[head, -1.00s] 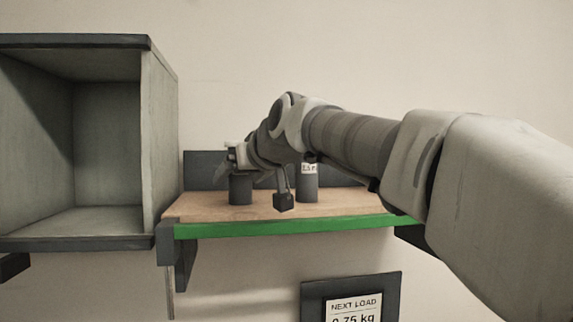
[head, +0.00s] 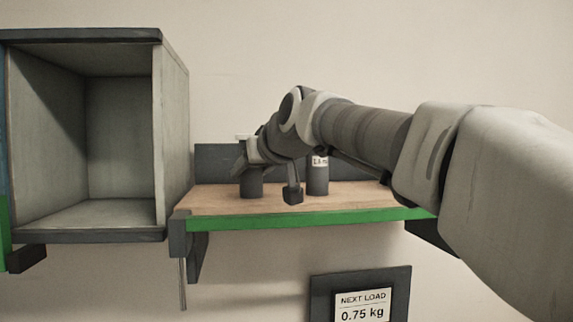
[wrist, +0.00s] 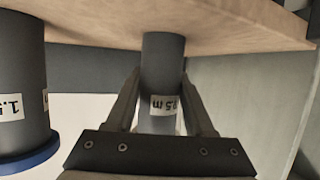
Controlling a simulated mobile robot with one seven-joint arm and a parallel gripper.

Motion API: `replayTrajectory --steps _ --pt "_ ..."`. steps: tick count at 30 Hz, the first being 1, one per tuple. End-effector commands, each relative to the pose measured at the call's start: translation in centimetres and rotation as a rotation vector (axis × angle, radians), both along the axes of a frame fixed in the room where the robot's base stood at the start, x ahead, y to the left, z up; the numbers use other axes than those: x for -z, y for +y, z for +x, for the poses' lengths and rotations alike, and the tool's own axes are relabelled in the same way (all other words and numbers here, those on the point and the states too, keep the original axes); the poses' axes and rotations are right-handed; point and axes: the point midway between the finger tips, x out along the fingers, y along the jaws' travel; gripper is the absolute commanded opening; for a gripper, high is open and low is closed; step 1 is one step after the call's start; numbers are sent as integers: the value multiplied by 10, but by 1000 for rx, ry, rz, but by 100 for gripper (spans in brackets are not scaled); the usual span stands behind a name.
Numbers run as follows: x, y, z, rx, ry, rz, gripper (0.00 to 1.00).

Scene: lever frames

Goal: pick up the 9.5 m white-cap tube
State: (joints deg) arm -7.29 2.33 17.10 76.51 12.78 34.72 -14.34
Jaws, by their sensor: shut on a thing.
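A dark grey tube (head: 251,183) stands upright near the left end of the wooden shelf, under my gripper (head: 244,158). In the wrist view, which looks upside down, this tube (wrist: 161,65) is between the two fingers of my gripper (wrist: 160,80), which is shut on it. Its label (wrist: 165,105) is inverted and partly cut off; "5 m" can be read. A small white part (head: 245,138) shows at its top in the head view. I cannot tell whether its base is clear of the shelf.
A second dark tube (head: 317,178) with a white label stands to the right; the wrist view shows a blue-capped tube (wrist: 20,90) marked "1.5". The shelf (head: 215,200) has a green front edge. An open grey box (head: 175,130) adjoins left. A sign (head: 362,300) reads "NEXT LOAD 0.75 kg".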

Motion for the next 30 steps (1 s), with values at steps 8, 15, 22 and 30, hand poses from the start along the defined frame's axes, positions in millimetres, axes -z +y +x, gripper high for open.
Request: replayTrajectory --steps 8,15,22,30 --pt "-9 0 0 0 -4 1 0" --pt "-39 1 0 -1 -5 2 0" --pt "-75 1 0 -1 -5 2 0" --pt "-98 0 0 0 -3 1 0"
